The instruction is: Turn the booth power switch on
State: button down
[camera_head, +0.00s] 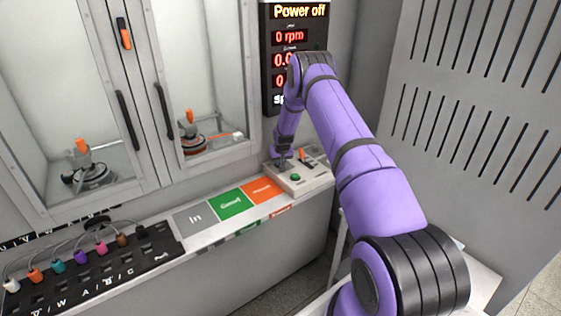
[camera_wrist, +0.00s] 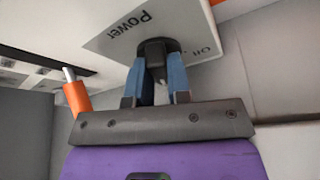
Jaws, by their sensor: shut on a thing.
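The booth power switch (camera_wrist: 153,47) is a black knob on a pale panel marked "Power", with "Off" partly readable at the right in the wrist view. My gripper (camera_wrist: 156,68) has its two blue fingers on either side of the knob and is shut on it. In the head view my gripper (camera_head: 282,158) reaches down to the back left of the pale control box (camera_head: 310,183), and the arm mostly hides the knob there. The display (camera_head: 299,12) above reads "Power off" and "0 rpm"; its lower lines are partly covered by my arm.
The control box also carries a green button (camera_head: 295,177) and an orange lever (camera_head: 303,155). Glass cabinet doors (camera_head: 205,60) stand at the left. Coloured plugs sit in a black strip (camera_head: 150,248) at lower left. A slotted grey wall (camera_head: 480,90) bounds the right.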

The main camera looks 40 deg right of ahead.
jog(key=shift+a+f+m+g+h, duration=0.1)
jog(key=shift+m+g+h, duration=0.2)
jog(key=shift+m, duration=0.8)
jog(key=shift+a+m+g+h, duration=0.15)
jog(key=shift+m+h, duration=0.25)
jog(key=shift+m, duration=0.7)
jog(key=shift+d, duration=0.15)
jog(key=c, duration=1.1)
grip_release()
jog(key=shift+o, duration=0.2)
jog(key=shift+r, duration=0.4)
jog(key=v, duration=1)
